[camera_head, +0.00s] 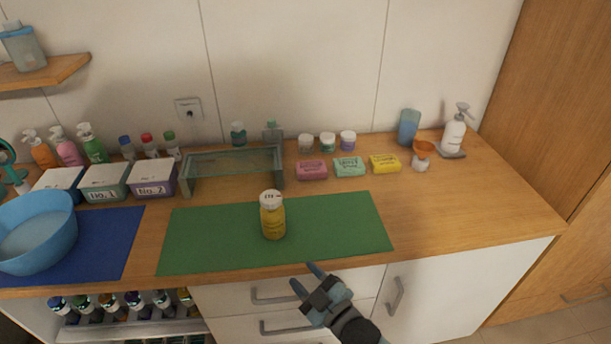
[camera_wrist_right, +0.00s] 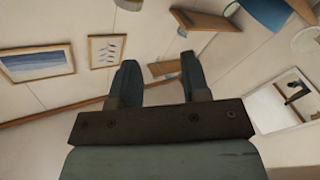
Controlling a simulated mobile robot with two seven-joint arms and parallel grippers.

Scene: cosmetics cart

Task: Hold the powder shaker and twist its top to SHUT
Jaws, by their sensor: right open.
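The powder shaker (camera_head: 273,218) is a yellow bottle with a white top (camera_head: 271,198). It stands upright on the green mat (camera_head: 340,225) near the middle of the counter. The marking on its top is too small to read. My right gripper (camera_head: 307,276) is in front of the counter edge, below and right of the shaker and apart from it. Its jaws are open and empty. My left gripper is not in view.
A blue basin (camera_head: 38,247) sits on a blue mat at the left. Lidded boxes (camera_head: 152,178) and a glass-topped stand (camera_head: 232,157) are behind the green mat. Soap bars (camera_head: 349,167), jars and a pump bottle (camera_head: 453,134) line the back. The counter's right side is clear.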

